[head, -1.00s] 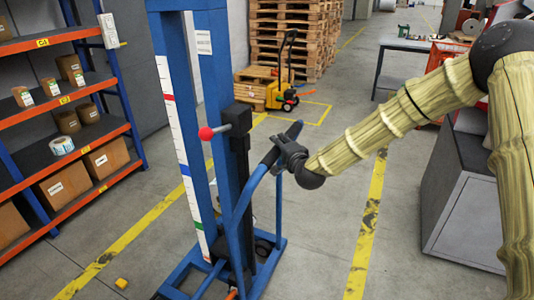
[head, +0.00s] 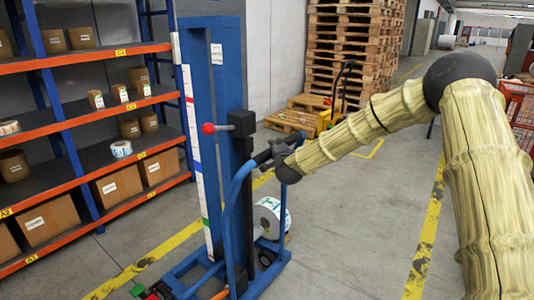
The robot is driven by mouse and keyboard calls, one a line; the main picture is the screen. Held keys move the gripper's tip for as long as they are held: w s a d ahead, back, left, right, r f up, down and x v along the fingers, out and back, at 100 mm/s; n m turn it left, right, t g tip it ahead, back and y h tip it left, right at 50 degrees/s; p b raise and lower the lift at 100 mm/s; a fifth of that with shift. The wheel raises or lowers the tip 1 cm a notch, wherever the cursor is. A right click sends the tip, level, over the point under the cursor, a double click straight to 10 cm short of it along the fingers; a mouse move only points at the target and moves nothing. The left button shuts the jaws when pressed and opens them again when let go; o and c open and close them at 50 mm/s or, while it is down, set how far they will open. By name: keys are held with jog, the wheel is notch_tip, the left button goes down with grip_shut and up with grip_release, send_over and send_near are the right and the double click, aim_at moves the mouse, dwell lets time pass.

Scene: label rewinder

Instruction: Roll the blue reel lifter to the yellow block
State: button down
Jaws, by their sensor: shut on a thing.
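The blue reel lifter (head: 228,90) stands upright at left of centre, with a tall mast, a red-knobbed lever and a curved blue handle. My gripper (head: 268,154) is shut on the upper end of that handle.
An orange and blue shelf rack (head: 95,150) with boxes and rolls stands at the left. A white label reel (head: 270,217) shows behind the lifter's handle. A yellow pallet truck (head: 325,118) and stacked pallets (head: 350,50) stand behind. The floor at right centre is clear.

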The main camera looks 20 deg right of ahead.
jog(key=shift+w+d+r, duration=0.15)
jog(key=shift+w+r, duration=0.15)
jog(key=shift+w, duration=0.2)
jog(key=shift+s+d, duration=0.1)
jog(key=shift+d, duration=0.05)
jog(key=c, duration=1.6)
grip_release()
jog(key=shift+r, duration=0.1)
jog(key=o, duration=0.5)
jog(key=shift+s+d, duration=0.15)
jog(key=shift+d, duration=0.1)
jog(key=shift+c, duration=0.2)
jog(key=shift+a+f, duration=0.2)
jog(key=shift+a, duration=0.3)
jog(key=shift+s+a, duration=0.1)
jog(key=shift+s, duration=0.3)
jog(key=v, duration=1.1)
